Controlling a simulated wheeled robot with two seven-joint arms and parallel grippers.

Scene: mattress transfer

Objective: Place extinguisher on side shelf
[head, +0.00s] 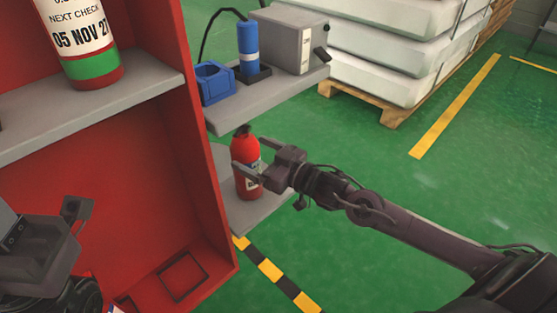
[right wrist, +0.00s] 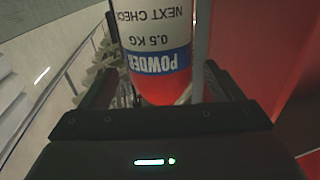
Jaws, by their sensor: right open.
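A small red extinguisher (head: 243,150) with a dark top stands upright on the grey lower side shelf (head: 262,212), beside the red cabinet. My right gripper (head: 249,161) is open, with its fingers around the extinguisher's body. In the right wrist view the extinguisher (right wrist: 155,30) is between the two fingers (right wrist: 155,85), its white and blue label upside down. Whether the fingers touch it I cannot tell. My left gripper (head: 62,235) is at the lower left, in front of the cabinet; its jaws are not clear.
The red cabinet (head: 205,165) holds a larger extinguisher (head: 90,35) with a green band on its grey shelf (head: 95,120). A loaded pallet (head: 385,105) stands behind.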

